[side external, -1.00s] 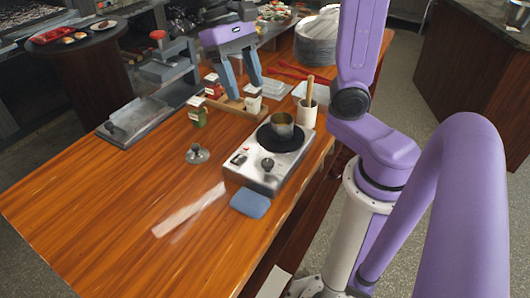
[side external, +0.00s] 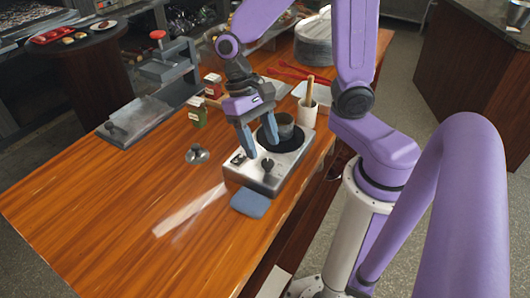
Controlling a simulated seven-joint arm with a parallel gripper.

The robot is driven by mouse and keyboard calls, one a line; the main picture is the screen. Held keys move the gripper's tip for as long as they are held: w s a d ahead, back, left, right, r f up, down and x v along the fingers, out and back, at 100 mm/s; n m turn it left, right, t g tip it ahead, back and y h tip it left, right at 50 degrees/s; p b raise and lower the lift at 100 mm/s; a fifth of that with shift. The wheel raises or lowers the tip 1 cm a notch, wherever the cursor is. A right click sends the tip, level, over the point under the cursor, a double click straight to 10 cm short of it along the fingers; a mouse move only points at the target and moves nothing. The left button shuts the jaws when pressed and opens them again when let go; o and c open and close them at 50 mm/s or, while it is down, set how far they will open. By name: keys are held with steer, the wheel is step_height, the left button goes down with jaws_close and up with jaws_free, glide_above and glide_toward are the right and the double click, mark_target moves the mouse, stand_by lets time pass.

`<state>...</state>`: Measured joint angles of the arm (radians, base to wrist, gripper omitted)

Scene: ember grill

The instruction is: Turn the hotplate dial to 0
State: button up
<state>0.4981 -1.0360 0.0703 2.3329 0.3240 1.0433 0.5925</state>
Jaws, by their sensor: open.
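The hotplate (side external: 285,178) is a metal box with a black round plate, standing near the table's right edge. Its dial (side external: 267,165) is a dark knob on the front part of the top. I cannot read the dial's setting. I cannot tell whether a finger touches the plate or pot.
A blue cloth (side external: 250,203) lies at the hotplate's front edge. A crock with a wooden tool (side external: 308,112) stands behind it on the right. A metal lid (side external: 198,153) and a spice jar (side external: 197,111) are to the left. The front left of the wooden table (side external: 100,210) is clear.

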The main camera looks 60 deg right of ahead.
mark_target(267, 162)
steer(key=shift+x, duration=1.9)
steer(key=c, duration=1.1)
steer(key=shift+o, duration=0.2)
steer(key=n, duration=0.2)
steer(key=n+h, duration=0.1)
steer(key=n, duration=0.1)
steer(key=n+h, duration=0.1)
steer(key=n, duration=0.1)
steer(key=shift+a, duration=0.25)
steer(key=n+h, duration=0.1)
steer(key=n, duration=0.2)
steer(key=n+t+h, duration=0.1)
steer(key=n, duration=0.1)
steer(key=shift+a+n, duration=0.2)
steer(key=shift+n, duration=0.2)
